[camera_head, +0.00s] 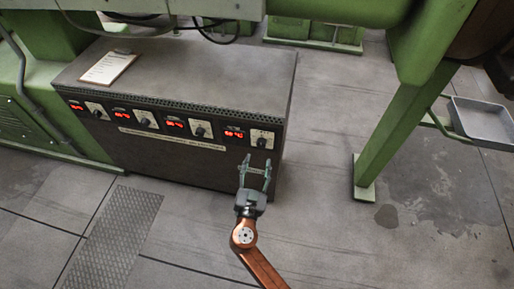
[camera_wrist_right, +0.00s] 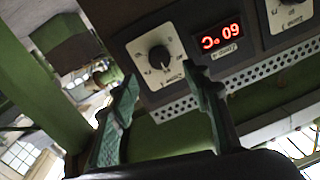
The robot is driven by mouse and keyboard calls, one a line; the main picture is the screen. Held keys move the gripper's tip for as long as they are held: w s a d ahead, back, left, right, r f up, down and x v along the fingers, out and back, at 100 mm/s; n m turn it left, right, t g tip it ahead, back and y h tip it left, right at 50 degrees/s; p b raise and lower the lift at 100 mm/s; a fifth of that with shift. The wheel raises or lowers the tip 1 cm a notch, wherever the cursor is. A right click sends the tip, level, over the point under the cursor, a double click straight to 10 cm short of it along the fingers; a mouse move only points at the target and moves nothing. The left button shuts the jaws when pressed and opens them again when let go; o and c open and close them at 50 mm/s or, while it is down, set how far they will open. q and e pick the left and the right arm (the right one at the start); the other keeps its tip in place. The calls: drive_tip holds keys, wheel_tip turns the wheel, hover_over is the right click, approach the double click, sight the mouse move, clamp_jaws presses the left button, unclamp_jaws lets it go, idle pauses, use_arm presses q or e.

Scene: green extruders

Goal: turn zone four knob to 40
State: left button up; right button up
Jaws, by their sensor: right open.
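The control box (camera_head: 200,75) carries a row of dark knobs, each beside a red display. The rightmost knob (camera_head: 261,143), beside the rightmost display (camera_head: 234,134), sits on a pale dial plate. My right gripper (camera_head: 256,160) is open and empty just in front of and below that knob. In the wrist view its fingers (camera_wrist_right: 168,80) are spread to either side of the knob, apparently short of it. My left gripper is not in view.
A clipboard (camera_head: 109,67) lies on top of the box. A green machine leg (camera_head: 395,140) and a grey metal tray (camera_head: 485,122) stand to the right. The floor in front of the box is clear, with a ribbed plate (camera_head: 120,235) at the left.

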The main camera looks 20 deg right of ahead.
sight(260, 145)
drive_tip(key=b+x, duration=0.1)
drive_tip(key=x, duration=0.6)
drive_tip(key=shift+w, duration=0.1)
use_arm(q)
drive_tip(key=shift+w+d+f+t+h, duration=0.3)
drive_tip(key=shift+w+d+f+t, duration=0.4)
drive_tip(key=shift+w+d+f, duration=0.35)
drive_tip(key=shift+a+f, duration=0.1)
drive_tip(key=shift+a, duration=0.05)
use_arm(e)
drive_tip(key=shift+c, duration=0.7)
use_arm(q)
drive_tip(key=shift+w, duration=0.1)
use_arm(e)
drive_tip(key=c, duration=1)
